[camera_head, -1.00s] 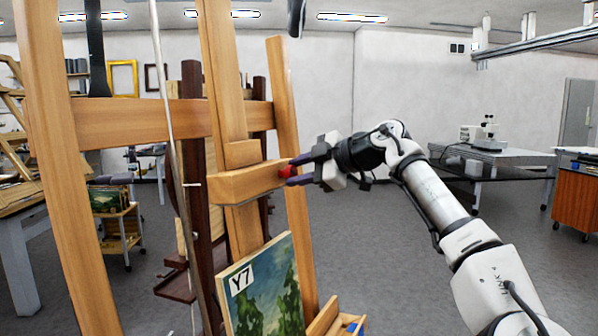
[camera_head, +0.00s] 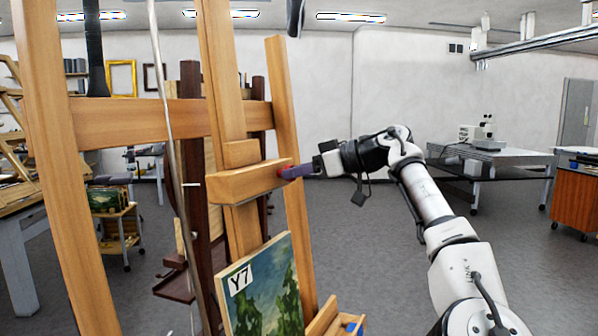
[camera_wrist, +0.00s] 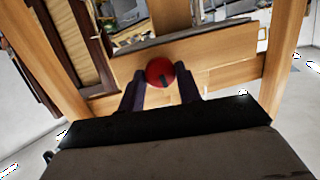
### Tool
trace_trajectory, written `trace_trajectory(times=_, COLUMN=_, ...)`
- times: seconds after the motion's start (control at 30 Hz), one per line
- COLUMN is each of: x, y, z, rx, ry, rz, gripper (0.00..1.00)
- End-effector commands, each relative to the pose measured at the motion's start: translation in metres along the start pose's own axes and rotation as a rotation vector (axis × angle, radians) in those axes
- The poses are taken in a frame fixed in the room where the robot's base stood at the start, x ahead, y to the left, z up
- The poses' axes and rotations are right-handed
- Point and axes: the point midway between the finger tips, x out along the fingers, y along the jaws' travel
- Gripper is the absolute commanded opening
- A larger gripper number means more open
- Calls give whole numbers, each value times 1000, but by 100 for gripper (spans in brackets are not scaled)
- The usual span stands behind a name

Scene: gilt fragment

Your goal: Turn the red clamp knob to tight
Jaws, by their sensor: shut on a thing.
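The red clamp knob sits at the right end of the wooden clamp block (camera_head: 245,183) on the easel's upright. In the head view only a sliver of red shows, behind my fingers. In the wrist view the round red knob (camera_wrist: 160,72) shows between the fingertips, with a small dark mark on its lower right. My gripper (camera_head: 287,173) reaches in from the right and is shut on the knob; its dark fingers lie on either side of it in the wrist view (camera_wrist: 160,85). The knob's far side is hidden.
A painting labelled Y7 (camera_head: 264,288) stands on the easel below the clamp. The easel's right leg (camera_head: 290,150) rises close behind my fingers. A small wooden tray (camera_head: 345,325) is at the lower right. The floor to the right is open, up to a grey table (camera_head: 500,160).

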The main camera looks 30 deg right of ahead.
Motion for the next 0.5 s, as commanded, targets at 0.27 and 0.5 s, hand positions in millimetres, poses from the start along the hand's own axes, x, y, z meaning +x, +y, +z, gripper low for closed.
trace_trajectory(times=0.27, x=0, y=0, z=-2, rx=113, ry=22, rz=-18, gripper=11)
trace_trajectory(times=0.5, x=0, y=0, z=-2, rx=147, ry=26, rz=-24, gripper=11)
